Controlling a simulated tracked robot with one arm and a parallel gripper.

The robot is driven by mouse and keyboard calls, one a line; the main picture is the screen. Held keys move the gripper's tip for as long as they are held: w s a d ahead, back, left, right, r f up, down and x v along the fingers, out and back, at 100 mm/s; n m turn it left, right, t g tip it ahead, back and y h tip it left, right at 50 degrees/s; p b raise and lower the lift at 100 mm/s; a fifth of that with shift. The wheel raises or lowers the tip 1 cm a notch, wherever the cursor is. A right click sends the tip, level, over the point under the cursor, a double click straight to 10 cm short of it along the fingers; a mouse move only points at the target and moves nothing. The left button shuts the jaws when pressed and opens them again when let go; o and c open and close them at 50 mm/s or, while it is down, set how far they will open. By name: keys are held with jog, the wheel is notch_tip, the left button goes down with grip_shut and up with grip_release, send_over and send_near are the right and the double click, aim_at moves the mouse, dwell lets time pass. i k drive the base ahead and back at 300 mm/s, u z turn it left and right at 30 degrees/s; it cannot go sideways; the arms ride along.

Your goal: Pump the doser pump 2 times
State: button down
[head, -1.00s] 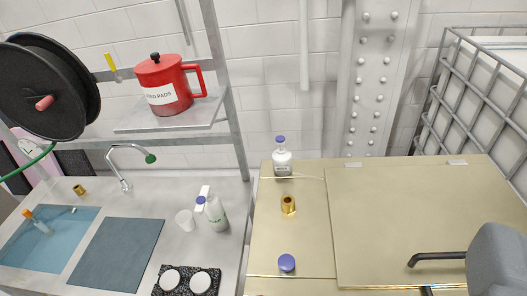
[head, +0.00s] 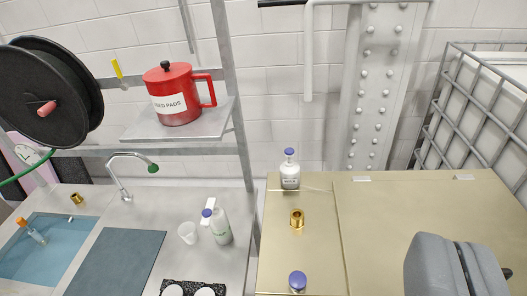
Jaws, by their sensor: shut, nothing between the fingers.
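A white bottle with a purple-blue top (head: 290,172) stands upright at the back left of the brass-coloured worktop. A second purple-blue top (head: 298,281) shows at the bottom edge of the picture; what is under it is mostly cut off. I cannot tell for certain which one is the doser pump. My gripper (head: 452,252), with grey rounded fingers, is shut and empty at the lower right, over the worktop. It is apart from both tops, well to their right.
A brass fitting (head: 297,218) stands between the two tops. To the left are a sink (head: 48,240), a tap (head: 125,165), a white-green bottle (head: 219,224) and a shelf with a red jug (head: 176,95). The worktop's middle is bare.

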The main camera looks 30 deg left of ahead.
aim_at(289, 153)
jog(key=u, duration=0.05)
jog(key=i, duration=1)
